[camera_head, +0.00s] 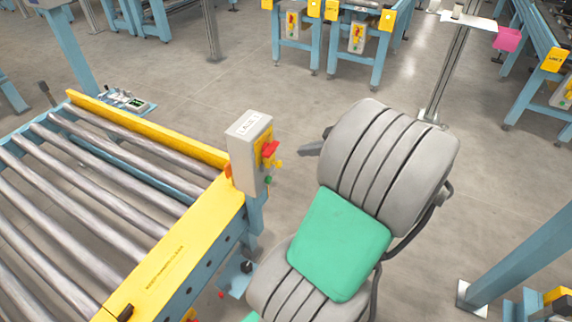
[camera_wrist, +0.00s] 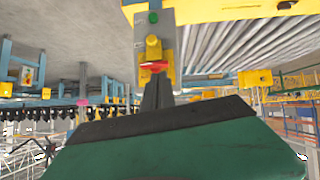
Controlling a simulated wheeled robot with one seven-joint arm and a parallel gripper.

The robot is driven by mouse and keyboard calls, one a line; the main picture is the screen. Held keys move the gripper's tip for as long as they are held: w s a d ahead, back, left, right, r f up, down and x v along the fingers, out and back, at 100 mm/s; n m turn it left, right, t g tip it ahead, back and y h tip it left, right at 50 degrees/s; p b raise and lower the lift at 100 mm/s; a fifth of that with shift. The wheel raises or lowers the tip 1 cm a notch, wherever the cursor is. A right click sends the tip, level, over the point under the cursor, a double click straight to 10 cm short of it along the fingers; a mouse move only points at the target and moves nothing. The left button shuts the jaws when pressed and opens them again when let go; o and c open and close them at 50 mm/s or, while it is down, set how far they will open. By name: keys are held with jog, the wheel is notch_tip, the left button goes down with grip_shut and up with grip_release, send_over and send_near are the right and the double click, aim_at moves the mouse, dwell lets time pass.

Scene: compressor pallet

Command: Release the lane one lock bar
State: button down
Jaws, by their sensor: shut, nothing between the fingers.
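A grey control box (camera_head: 249,150) with a lane label on top stands at the corner of the roller conveyor. Its right side carries a yellow switch with a red part (camera_head: 270,149) and a green button (camera_head: 268,180). The wrist view shows the box (camera_wrist: 153,40) upside down, with the red part (camera_wrist: 153,66) just beyond my fingertips. My gripper (camera_head: 311,149) is shut and empty, pointing left at the box, with a gap between them in the head view. No part is clearly recognisable as a lock bar.
The conveyor's yellow frame (camera_head: 170,265) and metal rollers (camera_head: 110,185) fill the left. A post (camera_head: 445,70) stands behind my arm, and a blue beam (camera_head: 520,258) is at lower right. Floor is clear between the box and the far conveyors.

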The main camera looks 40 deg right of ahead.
jog(key=shift+s+d+r+t, duration=0.15)
jog(key=shift+s+d+t, duration=0.15)
jog(key=shift+s+d, duration=0.1)
send_near(273, 161)
notch_tip(273, 161, up, 2)
jog(key=w+a, duration=0.1)
jog(key=w, duration=0.1)
jog(key=f, duration=0.1)
jog(key=w+f, duration=0.1)
jog(key=f, duration=0.1)
jog(key=shift+w+a+f, duration=0.1)
jog(key=shift+w+f, duration=0.15)
jog(key=shift+f, duration=0.45)
